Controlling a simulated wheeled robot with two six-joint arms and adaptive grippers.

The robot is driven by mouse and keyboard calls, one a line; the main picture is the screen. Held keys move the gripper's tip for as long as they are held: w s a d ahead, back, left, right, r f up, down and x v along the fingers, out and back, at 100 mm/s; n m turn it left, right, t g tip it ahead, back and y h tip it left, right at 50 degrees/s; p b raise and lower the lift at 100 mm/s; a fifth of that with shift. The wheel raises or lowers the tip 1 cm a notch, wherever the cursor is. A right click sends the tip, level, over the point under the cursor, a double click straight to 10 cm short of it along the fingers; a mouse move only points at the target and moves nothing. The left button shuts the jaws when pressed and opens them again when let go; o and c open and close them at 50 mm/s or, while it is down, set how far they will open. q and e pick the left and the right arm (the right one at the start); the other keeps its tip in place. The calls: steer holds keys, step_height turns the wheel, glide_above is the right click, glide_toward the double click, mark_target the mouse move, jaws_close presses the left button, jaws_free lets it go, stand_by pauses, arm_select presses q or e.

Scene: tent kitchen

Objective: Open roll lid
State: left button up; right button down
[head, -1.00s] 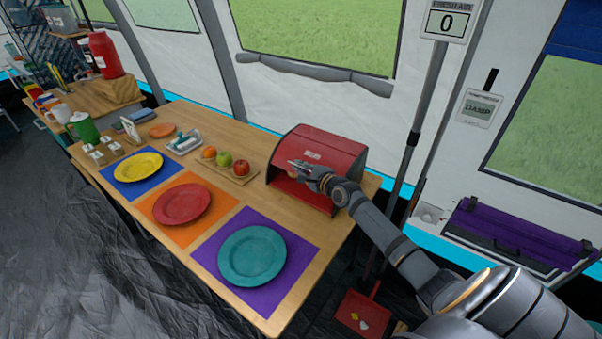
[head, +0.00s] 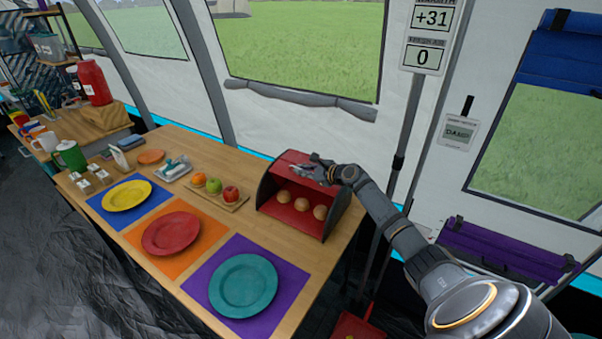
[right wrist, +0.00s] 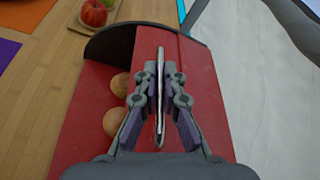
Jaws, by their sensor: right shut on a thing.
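The red bread box (head: 281,212) stands at the right end of the wooden table. Its roll lid (head: 292,157) is raised and the front is open. My right gripper (head: 303,170) is at the upper front of the box, shut on the lid's handle. In the right wrist view the fingers (right wrist: 160,80) close on the thin pale handle (right wrist: 160,60), with the red lid (right wrist: 212,100) beside it and two buns (right wrist: 117,124) at the left. My left gripper is not in view.
A board with fruit (head: 232,207) lies just left of the box. A teal plate (head: 243,286) on a purple mat (head: 297,275) is in front. Red and yellow plates lie farther left.

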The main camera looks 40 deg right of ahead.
stand_by(0.3)
steer(key=c, duration=1.5)
jaws_free()
steer(key=shift+f, duration=0.1)
steer(key=shift+s+d, duration=0.1)
steer(key=v, duration=0.6)
steer(key=shift+s+d, duration=0.1)
steer(key=shift+s, duration=0.1)
steer(key=shift+s+r, duration=0.25)
steer(key=shift+s, duration=0.15)
